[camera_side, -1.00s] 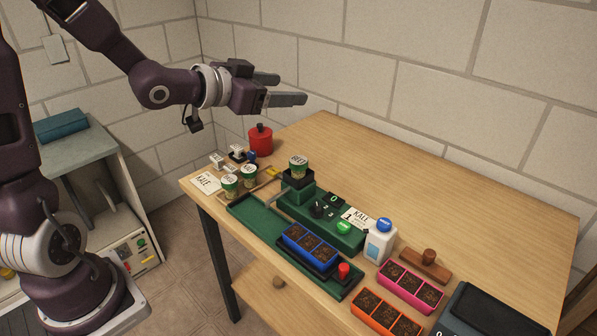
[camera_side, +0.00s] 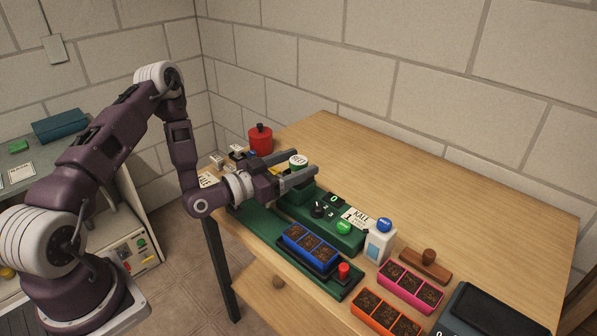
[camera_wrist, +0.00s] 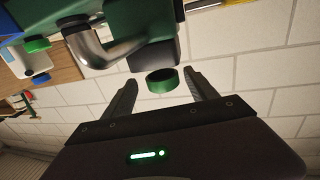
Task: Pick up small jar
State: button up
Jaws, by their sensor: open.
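A small jar (camera_side: 298,161) with a printed pale lid and a green side stands on the raised end of the green machine. My gripper (camera_side: 303,165) is open, with its two fingers reaching to either side of this jar. In the wrist view, a round green piece (camera_wrist: 162,81), apparently the jar, shows in the gap between the open fingers (camera_wrist: 160,78). I see space on both sides of it and no clear contact.
The green machine (camera_side: 351,238) has a knob and a green button. A blue soil tray (camera_side: 309,246) sits in front of it. A blue-capped bottle (camera_side: 379,245) stands to its right. A red canister (camera_side: 260,139) is behind my gripper. The table's back middle is clear.

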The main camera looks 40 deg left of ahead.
jog(key=w, duration=0.4)
jog(key=shift+d+f, duration=0.1)
jog(key=shift+d, duration=0.05)
grip_shut()
notch_tip(320, 180, up, 9)
jog(key=s+f+h, duration=0.1)
jog(key=s, duration=0.1)
jog(key=s+f+m+h, duration=0.1)
jog(key=s+f, duration=0.1)
jog(key=s, duration=0.1)
jog(key=s+f+m+h, duration=0.1)
jog(key=s+f, duration=0.1)
jog(key=shift+s+a+f+g, duration=0.25)
jog(key=shift+g, duration=0.15)
jog(key=s+f+m+g+h, duration=0.1)
jog(key=s+h, duration=0.1)
jog(key=s, duration=0.3)
notch_tip(320, 180, up, 8)
jog(key=f+n+t+y, duration=0.1)
jog(key=n+t+y, duration=0.15)
jog(key=y, duration=0.25)
send_over(306, 159)
jog(key=w, duration=0.1)
jog(key=shift+w+a+r+n+g, duration=0.2)
jog(key=shift+r+n+g, duration=0.05)
jog(key=shift+g, duration=0.1)
